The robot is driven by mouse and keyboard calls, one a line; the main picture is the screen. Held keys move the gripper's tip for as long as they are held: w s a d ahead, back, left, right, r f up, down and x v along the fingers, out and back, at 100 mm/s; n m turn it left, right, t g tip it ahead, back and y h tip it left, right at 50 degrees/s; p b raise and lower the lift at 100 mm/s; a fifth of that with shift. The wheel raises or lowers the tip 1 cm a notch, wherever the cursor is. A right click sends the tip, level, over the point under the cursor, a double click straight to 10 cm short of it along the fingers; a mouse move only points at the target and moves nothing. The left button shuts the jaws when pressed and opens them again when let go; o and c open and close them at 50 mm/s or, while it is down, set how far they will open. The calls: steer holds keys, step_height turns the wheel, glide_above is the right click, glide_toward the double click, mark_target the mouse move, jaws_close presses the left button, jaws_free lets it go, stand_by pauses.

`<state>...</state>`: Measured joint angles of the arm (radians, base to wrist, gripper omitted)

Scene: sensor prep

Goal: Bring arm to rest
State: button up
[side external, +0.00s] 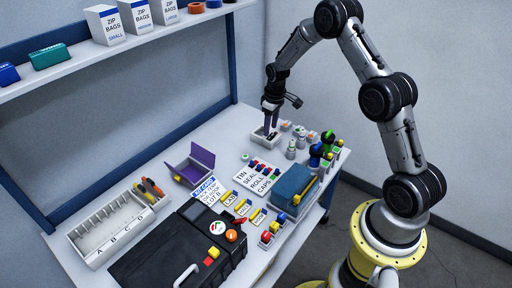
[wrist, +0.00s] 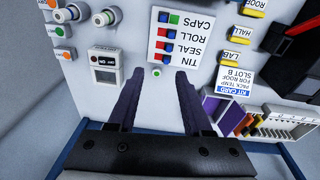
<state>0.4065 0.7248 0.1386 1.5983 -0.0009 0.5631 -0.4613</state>
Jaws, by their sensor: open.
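My gripper (side external: 270,118) hangs fingers-down above the back right part of the white worktable (side external: 140,190), near a small white device (side external: 259,139). The device with a dark window (wrist: 106,76) lies just left of the fingers there. I cannot tell the exact height of the fingertips above the table. My arm is bent in an arch from its yellow base at the right.
A label card with coloured caps (wrist: 179,40) lies ahead of the fingers. A purple open box (side external: 190,166), a black case (side external: 170,250), a compartment tray (side external: 100,230) and a teal box (side external: 294,183) crowd the table. A shelf with zip bag boxes (side external: 105,25) runs along the back wall.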

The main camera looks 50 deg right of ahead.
steer(key=a+r+n+t, duration=0.1)
steer(key=a+r, duration=0.2)
steer(key=r, duration=0.5)
steer(key=a+r+t, duration=0.1)
steer(key=a+r, duration=0.2)
steer(key=r, duration=0.4)
steer(key=s+a+r+t, duration=0.1)
steer(key=s+a+r, duration=0.25)
steer(key=r, duration=0.25)
steer(key=s+a+r+t, duration=0.2)
steer(key=s+a+r, duration=0.15)
steer(key=r, duration=0.25)
steer(key=s+a+r+t, duration=0.15)
steer(key=s+a, duration=0.25)
steer(key=s, duration=0.5)
steer(key=s+a+r+g, duration=0.1)
steer(key=s+a+r, duration=0.2)
steer(key=s, duration=0.6)
steer(key=s+f+m+g, duration=0.1)
steer(key=s+f, duration=0.4)
steer(key=shift+s+a+f+m+y, duration=0.15)
steer(key=shift+s+m+y, duration=0.15)
steer(key=shift+s, duration=0.1)
